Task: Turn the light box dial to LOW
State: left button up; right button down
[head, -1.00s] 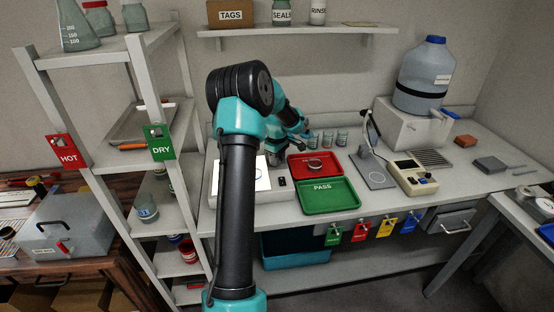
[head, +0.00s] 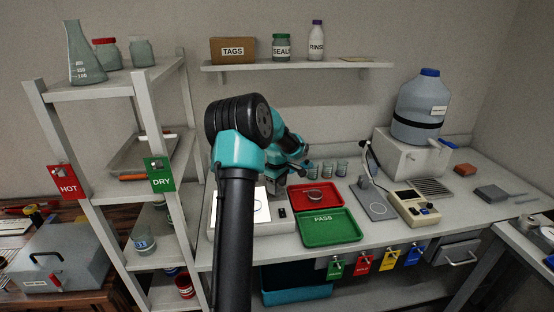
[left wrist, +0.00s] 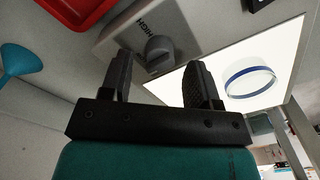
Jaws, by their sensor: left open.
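The light box (head: 285,227) stands on the bench, partly hidden by my left arm in the head view. Its bright panel (left wrist: 215,65) shows in the left wrist view. The grey dial (left wrist: 158,50) sits on the box's face beside the panel, with the word HIGH printed next to it. I cannot tell exactly where the dial points, and no LOW label is visible. My left gripper (left wrist: 160,62) is open, its two fingers apart on either side of the dial in the picture; contact is not visible. In the head view the dial is hidden. My right gripper is not in view.
A clear dish with a blue rim (left wrist: 250,82) lies on the lit panel. A red tray (head: 300,203) and a green PASS tray (head: 331,232) sit right of the box. Small glass jars (head: 327,169) stand behind. A shelf rack (head: 105,200) rises on the left.

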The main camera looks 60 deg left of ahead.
pick_arm(q)
notch_tip(320, 180, up, 15)
dwell(0.4)
dwell(0.4)
